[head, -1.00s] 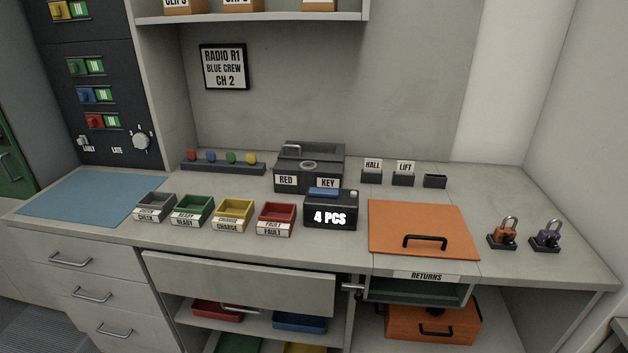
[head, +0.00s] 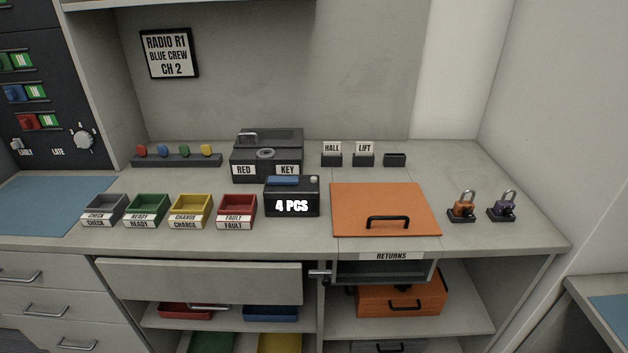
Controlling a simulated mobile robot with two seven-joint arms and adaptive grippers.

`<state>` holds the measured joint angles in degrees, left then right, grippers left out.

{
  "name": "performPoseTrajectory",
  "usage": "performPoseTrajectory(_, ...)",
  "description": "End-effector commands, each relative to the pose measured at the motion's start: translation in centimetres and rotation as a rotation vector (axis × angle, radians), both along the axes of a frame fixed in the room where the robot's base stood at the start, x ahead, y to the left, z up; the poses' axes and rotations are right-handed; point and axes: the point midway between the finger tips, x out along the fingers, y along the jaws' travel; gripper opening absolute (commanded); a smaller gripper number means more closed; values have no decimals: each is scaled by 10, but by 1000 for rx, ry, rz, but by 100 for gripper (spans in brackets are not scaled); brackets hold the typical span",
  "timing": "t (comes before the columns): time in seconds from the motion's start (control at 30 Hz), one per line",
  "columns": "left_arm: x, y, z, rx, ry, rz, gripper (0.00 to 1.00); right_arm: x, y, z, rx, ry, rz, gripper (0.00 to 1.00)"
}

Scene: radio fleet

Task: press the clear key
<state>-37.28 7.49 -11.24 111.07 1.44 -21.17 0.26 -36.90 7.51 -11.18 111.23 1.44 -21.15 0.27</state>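A small black device (head: 292,203) with a lit "4 PCS" display stands on the bench, in front of a dark box (head: 267,153) labelled RED and KEY. The device has a blue pad (head: 283,181) on its top and a small pale button (head: 314,180) at its top right corner. No key marked "clear" can be read in the view. Neither of my grippers shows.
Grey, green, yellow and red trays (head: 236,207) stand left of the device. An orange panel (head: 385,205) with a black handle lies to its right, then two padlocks (head: 463,206). A blue mat (head: 50,204) covers the bench's left end.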

Motion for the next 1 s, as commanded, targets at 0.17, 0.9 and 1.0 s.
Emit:
performPoseTrajectory(0.17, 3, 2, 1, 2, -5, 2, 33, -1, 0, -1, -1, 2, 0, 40)
performPoseTrajectory(0.9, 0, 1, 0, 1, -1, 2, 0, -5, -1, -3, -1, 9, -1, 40)
performPoseTrajectory(1.0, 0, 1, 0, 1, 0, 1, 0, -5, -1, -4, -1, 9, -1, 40)
